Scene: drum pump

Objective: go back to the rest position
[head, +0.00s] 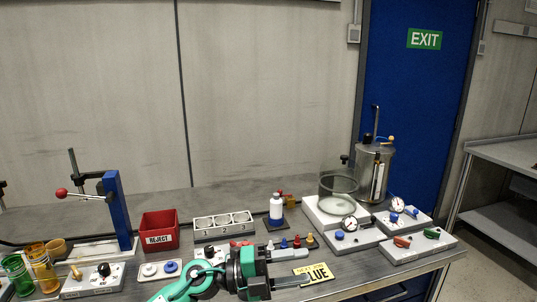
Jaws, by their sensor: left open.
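My left arm comes in from the bottom in green and black. My left gripper (306,266) is over the front middle of the bench, its two fingers apart and pointing right. I see nothing held between them. My right gripper is not in view. A metal drum with a pump rod (376,172) stands at the back right, beside a clear glass vessel (338,193) on a white base.
A red REJECT bin (159,230), a numbered rack (223,225) and a white-blue bottle (276,209) stand behind my gripper. A blue lever press (117,210) and coloured cups (40,267) are at left. Gauge and valve panels (417,245) fill the right. Space above the bench is clear.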

